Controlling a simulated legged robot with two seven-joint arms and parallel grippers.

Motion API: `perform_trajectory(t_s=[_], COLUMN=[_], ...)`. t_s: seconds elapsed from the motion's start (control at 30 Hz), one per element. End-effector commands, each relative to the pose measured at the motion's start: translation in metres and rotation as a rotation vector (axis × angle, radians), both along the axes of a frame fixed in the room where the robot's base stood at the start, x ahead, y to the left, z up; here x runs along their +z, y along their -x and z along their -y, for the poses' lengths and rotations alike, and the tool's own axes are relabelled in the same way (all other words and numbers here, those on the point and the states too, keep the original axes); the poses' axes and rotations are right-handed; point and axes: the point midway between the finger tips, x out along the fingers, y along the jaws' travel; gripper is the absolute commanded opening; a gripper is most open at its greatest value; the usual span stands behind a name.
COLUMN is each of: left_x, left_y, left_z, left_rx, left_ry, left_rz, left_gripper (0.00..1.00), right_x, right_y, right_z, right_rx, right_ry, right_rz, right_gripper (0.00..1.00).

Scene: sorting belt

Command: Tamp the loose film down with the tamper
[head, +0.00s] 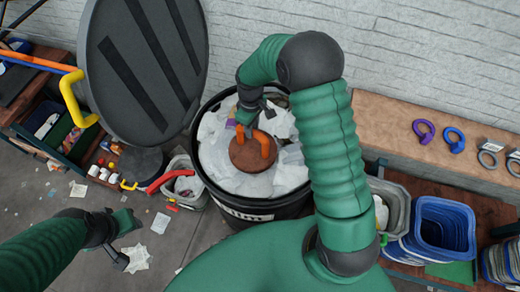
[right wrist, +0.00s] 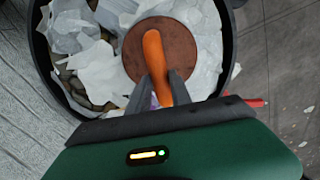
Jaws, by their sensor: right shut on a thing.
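The tamper (head: 247,154) is a round brown disc with an orange handle, and it lies on loose white film (head: 218,160) inside a round black bin (head: 205,179). My right gripper (head: 243,128) reaches into the bin from above. In the right wrist view its fingers (right wrist: 160,90) are shut on the orange handle of the tamper (right wrist: 133,58). White film (right wrist: 90,60) shows around the disc; the film under it is hidden. My left gripper (head: 124,236) is at the lower left, above the floor and away from the bin; its finger opening is not clear.
A dark lid (head: 145,60) stands open behind the bin's left side. A small bucket (head: 183,186) stands close left of the bin. A bench (head: 385,120) at right holds a purple ring (head: 423,131) and a blue ring (head: 453,139). Blue tubs (head: 440,228) stand at lower right.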

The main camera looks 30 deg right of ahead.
Motion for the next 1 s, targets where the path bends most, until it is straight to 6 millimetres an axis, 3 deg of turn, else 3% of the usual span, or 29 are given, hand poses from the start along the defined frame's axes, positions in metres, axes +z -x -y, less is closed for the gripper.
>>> perform_trajectory(t_s=[1.0], left_x=[-0.031], left_y=[0.0], left_z=[0.0], left_rx=[0.0], left_ry=[0.0], left_rz=[0.0], left_gripper=[0.36], right_x=[-0.05], right_y=[0.003], right_z=[-0.002], right_rx=[0.001], right_ry=[-0.003], right_rz=[-0.011], right_gripper=[0.0])
